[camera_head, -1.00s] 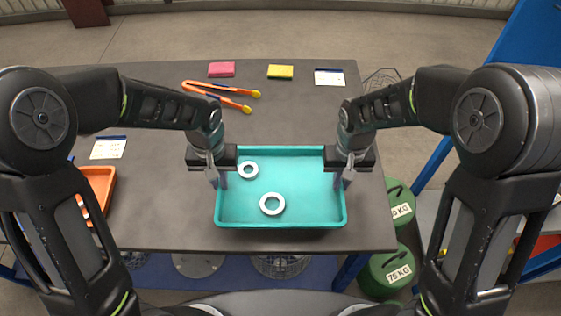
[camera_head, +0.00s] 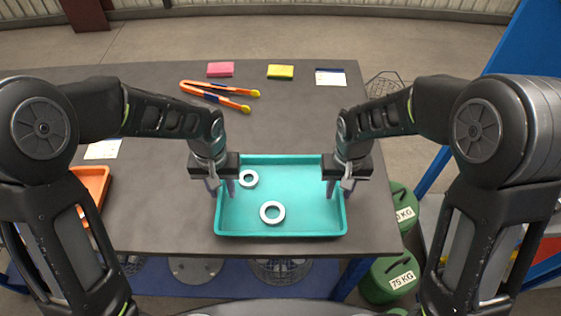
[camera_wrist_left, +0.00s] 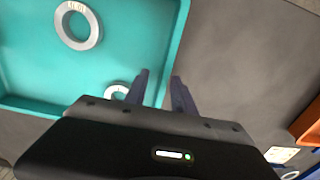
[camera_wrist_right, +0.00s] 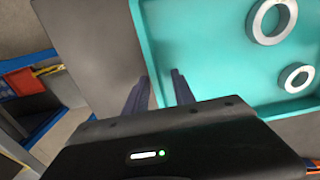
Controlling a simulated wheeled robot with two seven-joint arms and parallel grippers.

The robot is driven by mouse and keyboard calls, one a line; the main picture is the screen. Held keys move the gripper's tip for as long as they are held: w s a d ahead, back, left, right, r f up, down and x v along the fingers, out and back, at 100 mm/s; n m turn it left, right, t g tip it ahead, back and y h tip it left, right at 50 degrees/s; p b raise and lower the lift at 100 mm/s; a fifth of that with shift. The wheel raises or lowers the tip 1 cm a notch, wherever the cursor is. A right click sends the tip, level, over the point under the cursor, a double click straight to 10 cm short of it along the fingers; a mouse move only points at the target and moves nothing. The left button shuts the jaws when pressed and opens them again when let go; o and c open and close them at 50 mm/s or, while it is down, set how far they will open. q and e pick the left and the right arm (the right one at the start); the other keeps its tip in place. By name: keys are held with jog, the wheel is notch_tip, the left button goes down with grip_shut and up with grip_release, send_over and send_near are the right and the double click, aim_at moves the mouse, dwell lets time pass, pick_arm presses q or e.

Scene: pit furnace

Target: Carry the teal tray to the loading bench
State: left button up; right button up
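The teal tray (camera_head: 300,222) lies flat on the dark table, close to its front edge. Two white rings sit in it, one near the middle (camera_head: 272,212) and one at the left (camera_head: 248,179). My left gripper (camera_head: 222,188) is at the tray's left wall, its fingers apart with the rim between them, as the left wrist view (camera_wrist_left: 160,92) shows. My right gripper (camera_head: 339,188) is at the right wall, also open, with the rim between its fingers in the right wrist view (camera_wrist_right: 158,92). Contact between fingers and walls cannot be made out.
An orange tray (camera_head: 97,180) is at the table's left, partly behind my arm. Orange tongs (camera_head: 215,96), a pink pad (camera_head: 220,69), a yellow pad (camera_head: 280,72) and a card (camera_head: 330,77) lie farther back. Green weights (camera_head: 390,275) stand right of the table.

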pick_arm(q)
jog(key=shift+a+r, duration=0.1)
jog(key=shift+r, duration=0.45)
pick_arm(e)
jog(key=shift+d, duration=0.1)
pick_arm(q)
notch_tip(320, 180, up, 11)
pick_arm(e)
notch_tip(320, 180, up, 12)
dwell(0.7)
pick_arm(q)
jog(key=shift+s+f, duration=0.1)
pick_arm(e)
jog(key=shift+s+f, duration=0.1)
dwell(0.3)
